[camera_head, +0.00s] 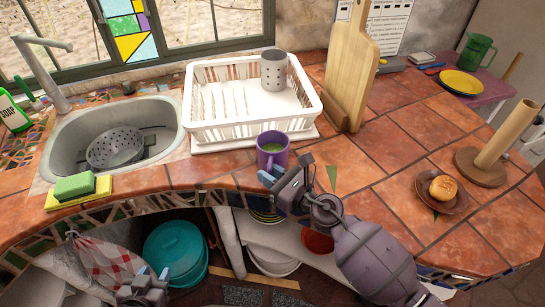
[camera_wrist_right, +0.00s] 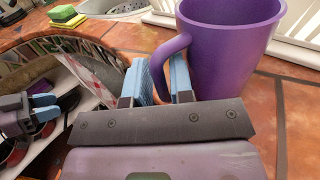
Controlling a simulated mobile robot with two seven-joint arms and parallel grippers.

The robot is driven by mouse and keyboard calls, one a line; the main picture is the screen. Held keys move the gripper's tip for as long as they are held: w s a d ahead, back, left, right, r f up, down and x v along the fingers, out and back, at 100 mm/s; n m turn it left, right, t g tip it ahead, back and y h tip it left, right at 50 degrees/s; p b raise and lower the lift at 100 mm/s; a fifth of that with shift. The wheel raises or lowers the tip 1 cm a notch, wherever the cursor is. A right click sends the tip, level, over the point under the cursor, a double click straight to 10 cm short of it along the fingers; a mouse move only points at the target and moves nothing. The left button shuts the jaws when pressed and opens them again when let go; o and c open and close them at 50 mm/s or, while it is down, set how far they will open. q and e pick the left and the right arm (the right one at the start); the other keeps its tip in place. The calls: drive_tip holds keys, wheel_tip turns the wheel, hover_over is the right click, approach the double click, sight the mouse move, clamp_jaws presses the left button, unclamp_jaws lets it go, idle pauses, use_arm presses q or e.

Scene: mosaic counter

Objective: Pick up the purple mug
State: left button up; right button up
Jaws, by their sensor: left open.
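The purple mug (camera_head: 272,148) stands upright on the tiled counter, in front of the dish rack. In the right wrist view the mug (camera_wrist_right: 230,45) is large and close, with its handle toward my gripper. My right gripper (camera_head: 271,174) is at the near side of the mug. In the wrist view its blue fingers (camera_wrist_right: 162,80) sit on either side of the handle, one inside the loop, and the handle fills the gap between them. My left gripper (camera_head: 152,275) is open and empty, low in front of the cabinet shelves, away from the mug.
The white dish rack (camera_head: 208,130) with a grey holder (camera_head: 274,70) is just behind the mug. A cutting board (camera_head: 350,65) stands to its right. The sink (camera_head: 65,155) and sponges (camera_head: 75,187) are left. A bun on a plate (camera_head: 462,203) is right; tiles between are clear.

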clamp_jaws()
use_arm(q)
drive_tip(key=shift+s+f, duration=0.1)
drive_tip(key=shift+s, duration=0.15)
use_arm(e)
drive_tip(key=shift+r, duration=0.1)
wheel_tip(320, 180, up, 7)
drive_tip(key=p, duration=0.5)
drive_tip(key=shift+r+p, duration=0.15)
drive_tip(key=shift+p, duration=0.25)
wheel_tip(320, 180, up, 4)
drive_tip(key=shift+f+p, duration=0.1)
drive_tip(key=shift+p, duration=0.25)
use_arm(q)
drive_tip(key=shift+s+a+r, duration=0.1)
drive_tip(key=shift+s+r, duration=0.15)
drive_tip(key=shift+r, duration=0.95)
drive_tip(key=shift+s+r, duration=0.2)
drive_tip(key=shift+r, duration=0.95)
use_arm(e)
wheel_tip(320, 180, up, 7)
drive_tip(key=shift+c, duration=1.5)
unclamp_jaws()
drive_tip(key=shift+f, duration=0.1)
